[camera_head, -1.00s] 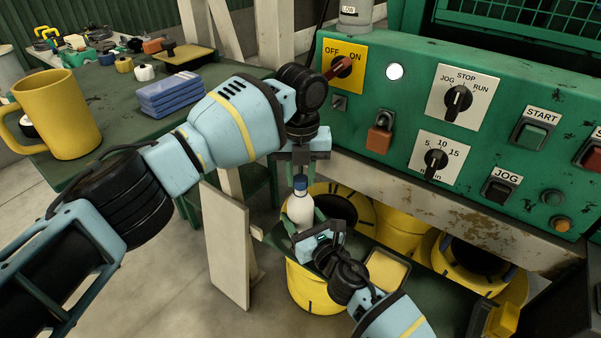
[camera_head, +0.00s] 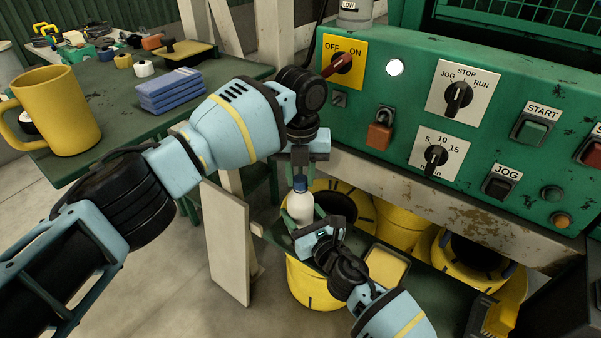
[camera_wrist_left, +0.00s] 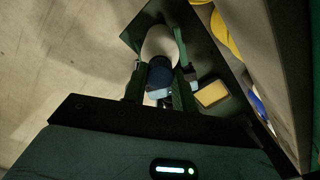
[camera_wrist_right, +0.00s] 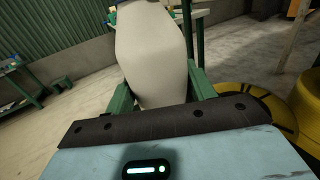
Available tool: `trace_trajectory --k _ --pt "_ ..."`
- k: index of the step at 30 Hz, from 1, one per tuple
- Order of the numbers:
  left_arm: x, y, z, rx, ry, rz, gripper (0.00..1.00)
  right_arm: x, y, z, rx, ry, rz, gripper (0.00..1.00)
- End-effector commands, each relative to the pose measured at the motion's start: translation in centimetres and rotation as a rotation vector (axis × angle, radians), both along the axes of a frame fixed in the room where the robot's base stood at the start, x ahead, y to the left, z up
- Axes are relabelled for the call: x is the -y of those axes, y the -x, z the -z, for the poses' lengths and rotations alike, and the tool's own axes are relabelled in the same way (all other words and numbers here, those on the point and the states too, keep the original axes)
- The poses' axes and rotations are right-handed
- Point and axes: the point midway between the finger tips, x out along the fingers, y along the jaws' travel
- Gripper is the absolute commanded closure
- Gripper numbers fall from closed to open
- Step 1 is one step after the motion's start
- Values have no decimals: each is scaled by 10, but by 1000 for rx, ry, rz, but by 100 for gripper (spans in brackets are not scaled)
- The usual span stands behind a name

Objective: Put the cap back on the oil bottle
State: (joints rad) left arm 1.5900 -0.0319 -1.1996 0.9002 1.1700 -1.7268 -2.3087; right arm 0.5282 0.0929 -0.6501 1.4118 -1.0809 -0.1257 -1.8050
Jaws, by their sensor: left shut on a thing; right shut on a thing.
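The white oil bottle (camera_head: 301,208) is upright in my right gripper (camera_head: 308,222), which is shut around its body. It also fills the upper middle of the right wrist view (camera_wrist_right: 150,55). The blue cap (camera_head: 300,184) is at the top of the bottle, lined up with it. My left gripper (camera_head: 300,174) points down from above and is shut on the cap. The left wrist view shows the dark cap (camera_wrist_left: 160,72) between the fingers, with the pale bottle (camera_wrist_left: 160,42) beyond. I cannot tell whether the cap is seated on the neck, as the fingers hide the joint.
The green control panel (camera_head: 400,110) stands close behind my left gripper. Yellow hose coils (camera_head: 310,285) are underneath. A table with a yellow mug (camera_head: 58,112) is at left.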

Motion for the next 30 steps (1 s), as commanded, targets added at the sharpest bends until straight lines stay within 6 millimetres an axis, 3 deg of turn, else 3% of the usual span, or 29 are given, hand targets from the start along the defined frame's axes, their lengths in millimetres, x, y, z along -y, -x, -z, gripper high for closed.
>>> trace_trajectory --k 12,23,24,28,30 --pt "1 0 0 1 1 479 94 0 0 0 -1 0 0 100" --pt "0 0 -1 1 1 515 94 0 0 1 -1 0 0 100" --pt "0 0 -1 1 1 515 69 0 0 1 -1 0 0 100" --pt "0 0 0 1 1 514 52 0 0 1 -1 0 0 100" --pt "0 0 0 1 1 514 51 0 0 1 -1 0 0 100"
